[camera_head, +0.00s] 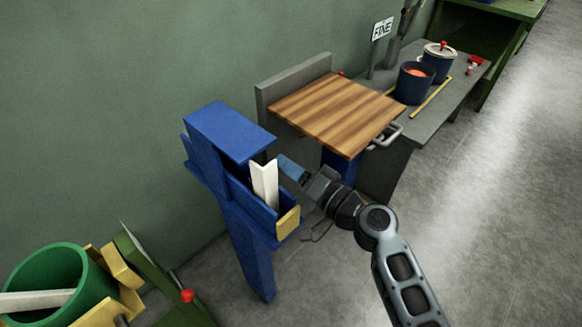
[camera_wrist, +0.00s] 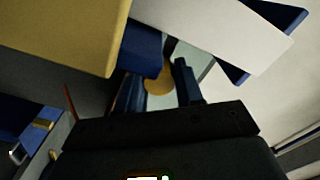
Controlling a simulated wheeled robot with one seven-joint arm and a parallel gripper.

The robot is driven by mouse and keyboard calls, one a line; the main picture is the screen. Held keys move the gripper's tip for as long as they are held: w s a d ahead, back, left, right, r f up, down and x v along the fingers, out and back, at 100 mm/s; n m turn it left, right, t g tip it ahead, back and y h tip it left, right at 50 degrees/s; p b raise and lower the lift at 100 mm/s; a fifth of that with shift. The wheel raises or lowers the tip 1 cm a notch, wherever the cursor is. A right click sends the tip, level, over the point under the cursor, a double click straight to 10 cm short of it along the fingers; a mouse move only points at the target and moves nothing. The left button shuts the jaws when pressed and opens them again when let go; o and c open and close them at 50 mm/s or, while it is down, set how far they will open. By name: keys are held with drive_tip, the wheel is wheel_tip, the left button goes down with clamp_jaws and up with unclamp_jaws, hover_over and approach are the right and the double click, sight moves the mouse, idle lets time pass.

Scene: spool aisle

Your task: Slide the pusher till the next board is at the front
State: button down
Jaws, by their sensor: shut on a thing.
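A blue dispenser (camera_head: 228,135) stands on a blue post by the wall. A white board (camera_head: 265,184) stands upright in its open side, and a tan block (camera_head: 288,223) is at its lower front end. My gripper (camera_head: 290,170), with blue fingers, reaches in from the right beside the white board. In the wrist view my gripper (camera_wrist: 160,88) is shut on a round tan piece (camera_wrist: 158,82), seemingly the pusher's knob. The rest of the pusher is hidden. The tan block (camera_wrist: 65,30) and white board (camera_wrist: 215,30) loom close above the fingers.
A wooden board top (camera_head: 335,110) lies on a grey bench to the right, with a metal handle (camera_head: 387,136) jutting toward my arm. Dark pots (camera_head: 413,84) stand further back. A green bin (camera_head: 45,275) and tan blocks are at lower left. Floor at right is clear.

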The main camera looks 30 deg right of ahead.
drive_tip(key=b+v, duration=0.1)
drive_tip(key=v, duration=0.2)
drive_tip(key=shift+s+d, duration=0.1)
drive_tip(key=shift+s, duration=0.05)
idle(0.3)
drive_tip(key=c, duration=0.7)
unclamp_jaws()
drive_tip(key=shift+c, duration=0.2)
drive_tip(key=shift+b, duration=0.3)
